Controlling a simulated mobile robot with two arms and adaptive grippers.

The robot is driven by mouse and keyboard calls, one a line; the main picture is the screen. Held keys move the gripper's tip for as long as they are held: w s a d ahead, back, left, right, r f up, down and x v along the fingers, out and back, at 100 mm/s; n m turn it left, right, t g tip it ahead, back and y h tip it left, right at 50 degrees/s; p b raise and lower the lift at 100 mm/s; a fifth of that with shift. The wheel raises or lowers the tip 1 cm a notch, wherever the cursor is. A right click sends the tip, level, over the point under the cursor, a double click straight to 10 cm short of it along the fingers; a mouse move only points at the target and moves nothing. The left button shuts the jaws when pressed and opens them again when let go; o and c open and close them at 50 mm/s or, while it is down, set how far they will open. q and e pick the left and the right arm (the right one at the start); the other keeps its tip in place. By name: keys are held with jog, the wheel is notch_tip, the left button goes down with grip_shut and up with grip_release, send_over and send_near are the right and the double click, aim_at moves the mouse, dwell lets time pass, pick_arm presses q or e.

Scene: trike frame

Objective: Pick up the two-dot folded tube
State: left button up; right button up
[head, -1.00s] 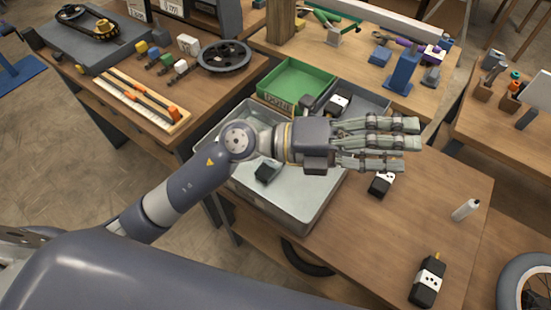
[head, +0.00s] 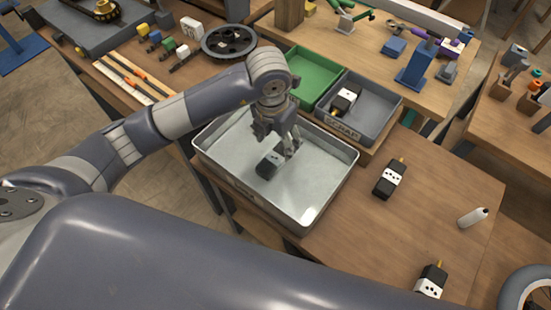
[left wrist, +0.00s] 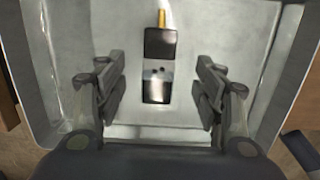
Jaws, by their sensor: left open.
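A black folded tube with a pale band and a brass-coloured tip lies in the metal tray (head: 330,185). In the head view this tube (head: 267,164) is partly covered by my gripper. In the left wrist view the tube (left wrist: 159,45) points away from me, and two dark dots show on its band. My left gripper (head: 279,145) points down over the tray, open. In the left wrist view my left gripper (left wrist: 160,98) has its fingers spread on both sides of the tube, with clear gaps. My right gripper is not in view.
Similar black-and-white parts lie on the table (head: 388,179), at its front edge (head: 431,280) and in the grey scrap bin (head: 379,118). A green bin (head: 315,75) stands behind the tray. The tray's walls surround my gripper.

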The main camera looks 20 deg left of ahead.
aim_at(278, 156)
pick_arm(q)
notch_tip(278, 156, down, 3)
jog(key=shift+w+d, duration=0.1)
jog(key=shift+w, duration=0.05)
notch_tip(278, 156, down, 4)
jog(key=shift+f+p, duration=0.15)
jog(key=shift+p, duration=0.55)
jog(key=shift+f, duration=0.55)
jog(key=c, duration=1.4)
jog(key=shift+o, duration=0.2)
